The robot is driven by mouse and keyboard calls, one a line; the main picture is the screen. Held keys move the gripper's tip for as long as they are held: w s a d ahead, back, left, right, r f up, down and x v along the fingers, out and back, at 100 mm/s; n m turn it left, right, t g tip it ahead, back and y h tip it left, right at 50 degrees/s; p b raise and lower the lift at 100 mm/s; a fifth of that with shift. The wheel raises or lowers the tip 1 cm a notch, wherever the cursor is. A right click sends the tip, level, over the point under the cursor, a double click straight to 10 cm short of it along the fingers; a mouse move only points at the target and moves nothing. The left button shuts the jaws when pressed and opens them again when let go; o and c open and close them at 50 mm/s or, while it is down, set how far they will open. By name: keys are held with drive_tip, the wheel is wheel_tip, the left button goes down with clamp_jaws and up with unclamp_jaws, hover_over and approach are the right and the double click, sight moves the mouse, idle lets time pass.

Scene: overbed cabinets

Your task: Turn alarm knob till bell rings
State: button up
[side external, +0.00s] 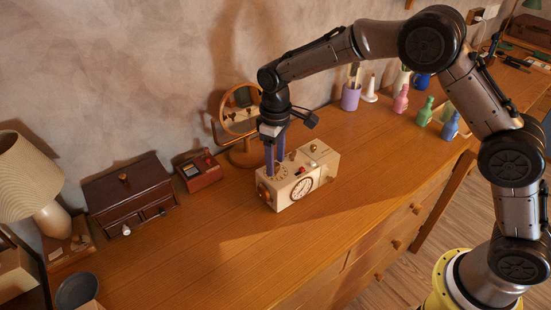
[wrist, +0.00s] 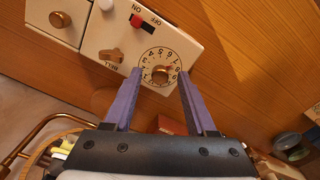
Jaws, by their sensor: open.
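A cream alarm clock box (side external: 303,179) stands on the wooden desk, with a round clock face (side external: 302,188) on its front. In the wrist view its top carries a numbered dial with a brass knob (wrist: 160,74) at the centre. A small knob labelled BELL (wrist: 112,56) and a red ON/OFF switch (wrist: 142,23) sit beside the dial. My gripper (side external: 274,170) points down over the dial end of the box. In the wrist view its purple fingers (wrist: 161,73) are open, one on each side of the brass knob. I cannot tell whether they touch it.
A round mirror (side external: 240,112) stands behind the box. A small dark red box (side external: 198,170) and a wooden drawer chest (side external: 130,195) are to the left. Coloured bottles (side external: 425,112) and a purple cup (side external: 351,97) stand at the back right. The desk in front is clear.

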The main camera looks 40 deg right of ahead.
clamp_jaws()
idle(0.3)
drive_tip(key=shift+m, duration=1.1)
unclamp_jaws()
